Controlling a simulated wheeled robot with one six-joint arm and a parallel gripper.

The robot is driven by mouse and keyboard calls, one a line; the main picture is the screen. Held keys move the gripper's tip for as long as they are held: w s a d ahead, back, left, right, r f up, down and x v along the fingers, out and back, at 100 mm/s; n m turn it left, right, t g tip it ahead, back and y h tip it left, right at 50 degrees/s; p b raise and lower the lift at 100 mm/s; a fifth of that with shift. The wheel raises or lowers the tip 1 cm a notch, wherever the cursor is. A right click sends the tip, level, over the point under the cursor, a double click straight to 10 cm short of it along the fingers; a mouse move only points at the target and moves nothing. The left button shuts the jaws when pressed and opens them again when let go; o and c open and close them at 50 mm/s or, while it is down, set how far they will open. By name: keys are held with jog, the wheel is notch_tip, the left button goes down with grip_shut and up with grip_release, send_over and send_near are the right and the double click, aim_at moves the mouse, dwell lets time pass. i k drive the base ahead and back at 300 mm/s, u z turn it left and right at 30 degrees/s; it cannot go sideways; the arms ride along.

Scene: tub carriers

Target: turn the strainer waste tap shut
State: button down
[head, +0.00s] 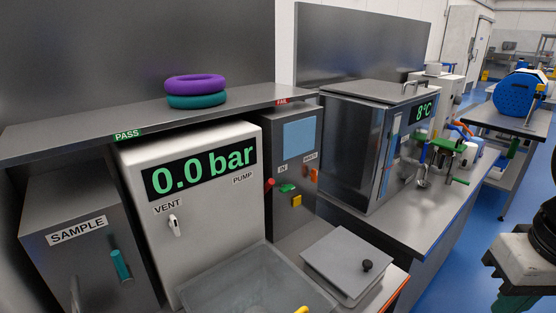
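A grey cabinet (292,222) with a pale blue panel stands in the middle of the head view, right of the white pump box. Its front has a small label that looks like "IN" above a green handle (287,188). A second small label, too small to read surely, sits above an orange handle (314,175). This orange handle looks like the waste tap and stands roughly upright. Whether it is open or shut cannot be told. My gripper is not clearly in view; dark and pale parts at the right edge look like my arm.
The white box (205,240) reads 0.0 bar. A shelf (60,137) above carries purple (194,83) and teal (198,100) rings. A clear tub (250,285) and a knobbed lid (345,262) lie in front of the cabinet. An 8°C steel box (345,150) stands right.

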aim_at(314, 175)
jog(key=u, duration=0.15)
jog(key=k, duration=0.35)
jog(key=z, duration=1)
jog(key=i, duration=0.9)
jog(key=u, duration=0.25)
